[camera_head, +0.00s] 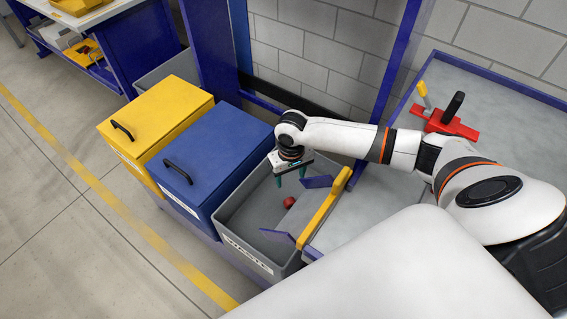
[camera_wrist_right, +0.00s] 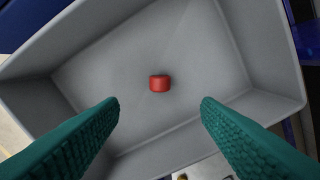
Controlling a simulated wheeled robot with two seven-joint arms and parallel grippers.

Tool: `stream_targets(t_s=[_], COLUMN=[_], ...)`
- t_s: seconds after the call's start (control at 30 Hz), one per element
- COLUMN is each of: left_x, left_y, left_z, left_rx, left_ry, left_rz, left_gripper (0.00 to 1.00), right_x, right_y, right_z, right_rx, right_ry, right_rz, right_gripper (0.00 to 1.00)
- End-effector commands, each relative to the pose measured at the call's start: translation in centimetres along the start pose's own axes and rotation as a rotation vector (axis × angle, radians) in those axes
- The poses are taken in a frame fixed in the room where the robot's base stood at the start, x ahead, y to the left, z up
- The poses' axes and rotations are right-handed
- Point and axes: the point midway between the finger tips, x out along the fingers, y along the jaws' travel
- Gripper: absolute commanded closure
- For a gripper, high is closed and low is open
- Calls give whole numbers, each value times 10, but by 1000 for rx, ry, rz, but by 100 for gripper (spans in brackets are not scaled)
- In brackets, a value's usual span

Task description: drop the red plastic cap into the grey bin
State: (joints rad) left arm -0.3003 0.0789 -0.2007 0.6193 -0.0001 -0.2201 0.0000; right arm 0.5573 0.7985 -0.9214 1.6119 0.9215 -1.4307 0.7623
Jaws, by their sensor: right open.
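The red plastic cap (camera_head: 289,202) lies inside the grey bin (camera_head: 250,251), whose front carries a partly hidden label. In the right wrist view the cap (camera_wrist_right: 159,83) rests on the bare floor of the bin (camera_wrist_right: 105,70), away from the walls. My right gripper (camera_head: 290,181) is over the bin, pointing down. Its green fingers (camera_wrist_right: 160,105) are apart with nothing between them, and the cap is below them. My left gripper is not in view.
A blue lidded box (camera_head: 222,150) and a yellow lidded box (camera_head: 155,112) stand left of the bin. A yellow bar (camera_head: 326,212) and blue flaps border its right side. A grey table (camera_head: 500,95) holds a red tool (camera_head: 449,124) at the right.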

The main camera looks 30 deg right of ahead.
Motion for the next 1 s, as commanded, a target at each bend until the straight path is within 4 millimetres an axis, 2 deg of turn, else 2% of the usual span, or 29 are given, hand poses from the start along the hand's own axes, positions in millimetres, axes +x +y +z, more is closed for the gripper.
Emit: stream_targets(t_s=[0.13, 0.23, 0.5, 0.7, 0.83, 1.0], left_x=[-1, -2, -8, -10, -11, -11], left_y=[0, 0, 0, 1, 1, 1], left_z=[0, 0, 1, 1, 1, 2], left_rx=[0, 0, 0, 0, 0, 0], left_ry=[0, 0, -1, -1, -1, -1], left_rz=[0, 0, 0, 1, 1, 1], left_gripper=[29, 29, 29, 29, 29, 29], right_x=[-4, -16, -73, -106, -117, -120], right_y=[0, 0, 0, 0, 0, 0], right_z=[0, 1, 1, 1, 0, 0], right_rx=[0, 0, -1, 0, 0, 1], right_ry=[-1, -2, -4, -2, -1, 0], right_rz=[1, 0, 0, 1, 0, 0], right_gripper=[42, 42, 42, 42, 42, 42])
